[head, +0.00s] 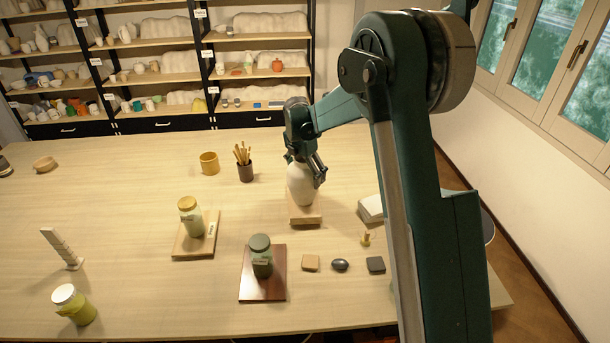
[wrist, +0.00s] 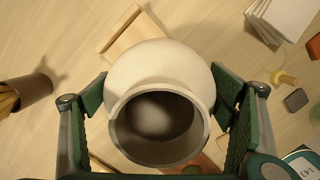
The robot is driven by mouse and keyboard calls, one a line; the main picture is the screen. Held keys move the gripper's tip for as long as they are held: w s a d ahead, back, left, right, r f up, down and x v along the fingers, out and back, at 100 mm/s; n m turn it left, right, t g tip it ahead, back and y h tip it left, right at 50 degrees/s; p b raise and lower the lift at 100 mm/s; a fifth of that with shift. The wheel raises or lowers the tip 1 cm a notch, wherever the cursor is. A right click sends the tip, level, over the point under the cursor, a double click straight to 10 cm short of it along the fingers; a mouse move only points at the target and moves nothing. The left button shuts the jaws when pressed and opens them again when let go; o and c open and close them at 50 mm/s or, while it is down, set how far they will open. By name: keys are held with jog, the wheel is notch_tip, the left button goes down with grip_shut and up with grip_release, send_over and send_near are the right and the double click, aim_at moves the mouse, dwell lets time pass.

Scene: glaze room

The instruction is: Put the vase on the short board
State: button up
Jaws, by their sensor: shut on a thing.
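The cream vase (head: 301,188) is round with a wide mouth. In the wrist view the vase (wrist: 155,80) fills the middle, its open mouth facing the camera. My gripper (head: 306,170) is shut on the vase near its top, with one green-padded finger on each side. A small pale board (head: 307,219), the shortest board in view, is directly beneath the vase. Its edge also shows behind the vase in the wrist view (wrist: 128,36). I cannot tell whether the vase's base touches the board, as the contact is hard to make out. The vase looks upright.
A pale board (head: 187,246) bears a lidded jar, and a dark red board (head: 276,291) bears a green jar (head: 261,257). A brush pot (head: 246,172) stands left of the vase. White tiles (head: 371,208) lie to the right. Small sample pieces lie in front.

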aim_at(302, 159)
jog(key=shift+f, duration=0.1)
jog(key=o, duration=1.4)
jog(key=r, duration=0.4)
jog(key=s+a+r, duration=0.1)
jog(key=r, duration=0.7)
jog(key=shift+s+a+r, duration=0.1)
jog(key=shift+s+a, duration=0.05)
jog(key=shift+s, duration=0.1)
